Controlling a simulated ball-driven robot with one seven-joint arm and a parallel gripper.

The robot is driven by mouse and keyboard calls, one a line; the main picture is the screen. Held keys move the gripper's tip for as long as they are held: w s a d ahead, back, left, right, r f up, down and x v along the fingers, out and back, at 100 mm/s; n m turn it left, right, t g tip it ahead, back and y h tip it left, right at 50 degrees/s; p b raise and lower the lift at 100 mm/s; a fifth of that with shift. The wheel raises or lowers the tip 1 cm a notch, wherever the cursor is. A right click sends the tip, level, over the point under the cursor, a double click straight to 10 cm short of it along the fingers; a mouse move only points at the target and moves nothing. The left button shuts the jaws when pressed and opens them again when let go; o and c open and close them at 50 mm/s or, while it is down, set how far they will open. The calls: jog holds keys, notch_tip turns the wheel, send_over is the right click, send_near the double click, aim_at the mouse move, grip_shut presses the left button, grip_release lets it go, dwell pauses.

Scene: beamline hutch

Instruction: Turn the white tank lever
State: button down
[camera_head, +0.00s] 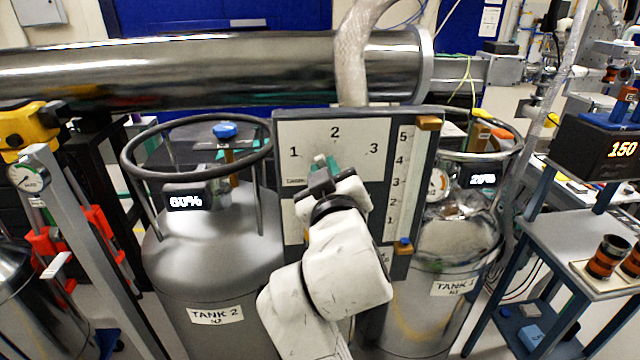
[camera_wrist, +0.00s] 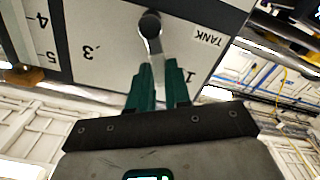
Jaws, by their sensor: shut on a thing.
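A white panel (camera_head: 292,133) with a dark frame stands between the two tanks, marked 1, 2 and 3 around a dial labelled TANK. The tank lever (camera_wrist: 155,47) is a pale bar on a dark round pivot. In the wrist view it extends from the pivot down between the fingers, between the 1 and the 3; the 2 is hidden there. My gripper (camera_wrist: 158,85), with green fingers, is shut on the lever's outer part. In the head view my gripper (camera_head: 325,165) is below the 2, and my wrist hides the pivot and most of the lever.
Tank 2 (camera_head: 205,265), reading 60%, stands left of the panel; Tank 1 (camera_head: 445,262), reading 20%, stands right. A large steel pipe (camera_head: 200,70) crosses behind and above. The panel's right strip has a 1-to-5 scale with orange (camera_head: 428,123) and blue (camera_head: 404,245) parts.

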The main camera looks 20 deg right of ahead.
jog(key=shift+s+d+r+m+b, duration=0.1)
jog(key=shift+d+m+b, duration=0.3)
jog(key=shift+m, duration=0.45)
jog(key=shift+s+d+f+m+b, duration=0.2)
jog(key=shift+m+b, duration=0.25)
jog(key=shift+m, duration=0.45)
jog(key=shift+s+d+r+m+b, duration=0.1)
jog(key=shift+d+r+m+b, duration=0.1)
jog(key=shift+d+m+b, duration=0.45)
jog(key=shift+a+m, duration=0.2)
jog(key=shift+m, duration=0.1)
jog(key=c, duration=1.1)
grip_release()
jog(key=shift+r, duration=0.1)
jog(key=shift+o, duration=0.2)
jog(key=b+v, duration=0.1)
jog(key=v, duration=0.9)
jog(key=shift+s+a, duration=0.15)
jog(key=shift+s, duration=0.2)
